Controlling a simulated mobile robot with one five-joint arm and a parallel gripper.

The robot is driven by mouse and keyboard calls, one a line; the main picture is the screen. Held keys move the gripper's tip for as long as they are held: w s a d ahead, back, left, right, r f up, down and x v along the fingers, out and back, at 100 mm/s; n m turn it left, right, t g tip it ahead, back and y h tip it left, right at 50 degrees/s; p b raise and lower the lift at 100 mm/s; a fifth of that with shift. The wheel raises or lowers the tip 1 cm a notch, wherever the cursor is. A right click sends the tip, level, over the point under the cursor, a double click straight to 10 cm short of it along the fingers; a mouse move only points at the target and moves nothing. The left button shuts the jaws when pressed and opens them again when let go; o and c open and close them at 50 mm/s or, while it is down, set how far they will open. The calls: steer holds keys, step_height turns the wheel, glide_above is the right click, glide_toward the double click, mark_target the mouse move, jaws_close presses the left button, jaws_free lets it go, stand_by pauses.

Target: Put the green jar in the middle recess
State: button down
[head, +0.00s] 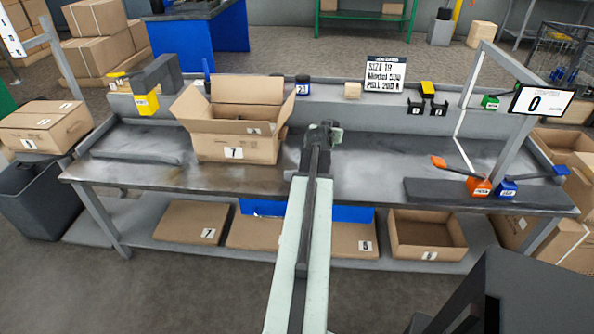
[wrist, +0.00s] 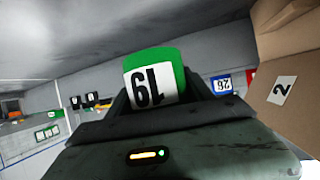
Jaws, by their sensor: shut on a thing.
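The green jar (wrist: 155,62) has a white label whose number reads upside down in the wrist view. My gripper (wrist: 155,98) is shut on it, with the dark fingers on both sides of the jar. In the head view my gripper (head: 325,132) is over the middle of the workbench (head: 365,180), right of the open carton, and the jar is hidden behind it. I cannot make out the middle recess in either view.
An open carton (head: 235,149) stands just left of my gripper. The rear ledge carries a dark jar (head: 302,85), a small wooden block (head: 352,90) and black holders (head: 416,107).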

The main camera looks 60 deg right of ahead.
step_height(320, 180, down, 10)
steer(key=b, duration=1)
steer(key=shift+r, duration=0.15)
steer(key=c, duration=0.8)
jaws_free()
steer(key=shift+f, duration=0.2)
steer(key=o, duration=0.4)
